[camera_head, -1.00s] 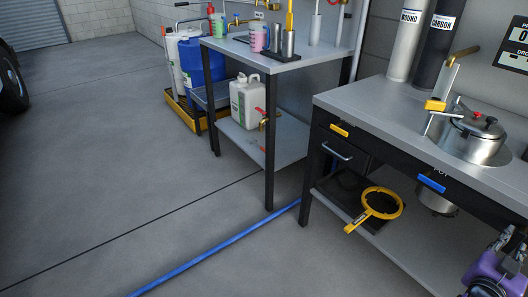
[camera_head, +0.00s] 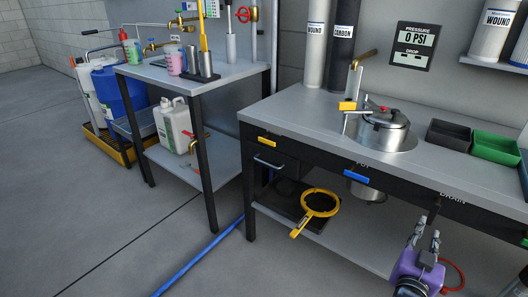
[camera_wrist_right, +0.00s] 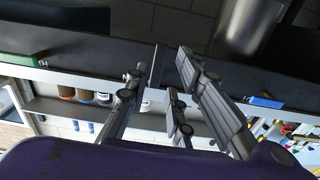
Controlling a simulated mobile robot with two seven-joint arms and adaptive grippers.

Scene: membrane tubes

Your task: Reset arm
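My right gripper (camera_head: 427,233) shows in the head view at the lower right, with a purple body and grey fingers pointing up. It is in front of the drain label on the long bench (camera_head: 290,121). My left gripper is in neither view.
The bench carries a metal pot (camera_head: 384,132), a black bin (camera_head: 448,138) and a green bin (camera_head: 495,147). A yellow ring wrench (camera_head: 319,203) lies on its lower shelf. A smaller table (camera_head: 222,72) stands left. A blue hose (camera_head: 205,252) crosses the open floor.

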